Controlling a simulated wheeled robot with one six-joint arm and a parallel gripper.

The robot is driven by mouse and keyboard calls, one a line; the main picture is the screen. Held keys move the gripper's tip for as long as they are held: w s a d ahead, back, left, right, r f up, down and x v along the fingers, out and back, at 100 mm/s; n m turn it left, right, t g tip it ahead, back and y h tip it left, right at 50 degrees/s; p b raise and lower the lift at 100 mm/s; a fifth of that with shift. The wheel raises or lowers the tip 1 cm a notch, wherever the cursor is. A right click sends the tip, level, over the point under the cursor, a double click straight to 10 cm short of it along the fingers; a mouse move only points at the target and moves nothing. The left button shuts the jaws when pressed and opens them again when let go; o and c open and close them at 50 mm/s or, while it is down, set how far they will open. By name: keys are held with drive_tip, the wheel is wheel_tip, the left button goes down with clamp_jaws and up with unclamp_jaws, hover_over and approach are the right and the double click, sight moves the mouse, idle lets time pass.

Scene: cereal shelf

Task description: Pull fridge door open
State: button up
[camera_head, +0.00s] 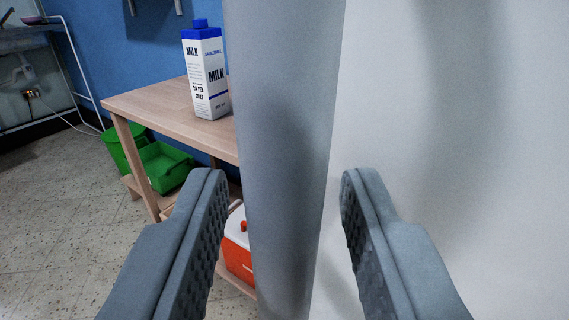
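A tall grey vertical panel (287,120), which looks like the edge or side of the fridge door, runs from top to bottom through the middle of the view. A broad white surface (470,110) adjoins it on the right and seems to be part of the same fridge. My gripper (283,182) is open. Its left finger is to the left of the grey panel and its right finger is in front of the white surface. I cannot tell whether either finger touches the panel. No handle is clearly visible, and how far the door stands open cannot be told.
A wooden table (150,104) with a milk carton (206,75) stands left, behind the panel. Green bins (160,165) and a red-and-white box (238,245) are below it. A metal rack (60,50) is far left. Speckled floor (55,220) is clear at left.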

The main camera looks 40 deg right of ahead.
drive_tip(key=shift+w, duration=0.1)
drive_tip(key=shift+c, duration=0.5)
clamp_jaws()
